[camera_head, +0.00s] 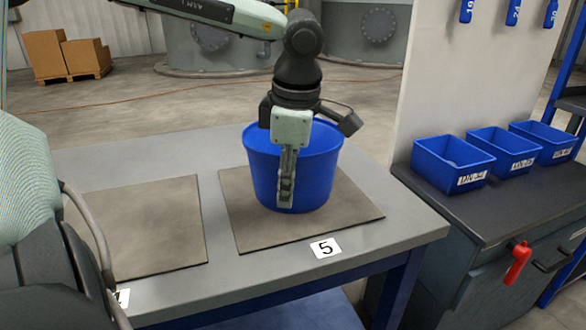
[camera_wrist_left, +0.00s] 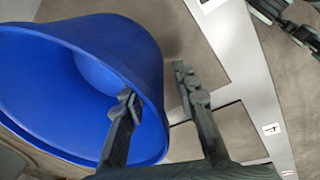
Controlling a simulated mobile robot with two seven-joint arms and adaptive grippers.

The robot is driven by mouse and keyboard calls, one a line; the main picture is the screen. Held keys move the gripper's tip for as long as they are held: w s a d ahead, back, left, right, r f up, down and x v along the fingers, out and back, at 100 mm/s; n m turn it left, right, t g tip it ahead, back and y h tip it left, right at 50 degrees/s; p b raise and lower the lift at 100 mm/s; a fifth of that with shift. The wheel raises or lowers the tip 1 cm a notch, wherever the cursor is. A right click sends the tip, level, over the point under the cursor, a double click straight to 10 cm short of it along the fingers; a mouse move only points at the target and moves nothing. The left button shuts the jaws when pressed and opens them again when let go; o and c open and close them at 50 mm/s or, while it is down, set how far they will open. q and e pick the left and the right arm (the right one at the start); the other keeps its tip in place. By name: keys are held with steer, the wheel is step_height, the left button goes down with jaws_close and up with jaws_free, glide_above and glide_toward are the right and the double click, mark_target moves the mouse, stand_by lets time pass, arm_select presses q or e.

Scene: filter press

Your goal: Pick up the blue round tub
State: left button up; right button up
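The blue round tub (camera_head: 263,165) stands upright on a brown mat at card 5. It is open-topped, and its inside shows in the left wrist view (camera_wrist_left: 50,95). My left gripper (camera_head: 287,178) points down at the tub's near side. In the left wrist view my left gripper (camera_wrist_left: 156,88) is open, with one finger inside the tub and the other outside. The tub's wall lies between them, and the outer finger is clear of it. Dark jointed parts at the top right of that view may be my right gripper; their state is unclear.
The brown mat (camera_head: 350,208) lies on a grey table (camera_head: 415,222). A second mat (camera_head: 150,222) to the left is empty. Several blue bins (camera_head: 452,163) stand on a dark cabinet at right, beside a pale panel (camera_head: 460,70). A red handle (camera_head: 517,263) sticks out from the cabinet.

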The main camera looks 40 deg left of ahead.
arm_select(q)
steer(key=shift+f, duration=0.3)
steer(key=shift+c, duration=0.6)
jaws_close()
steer(key=shift+r, duration=0.25)
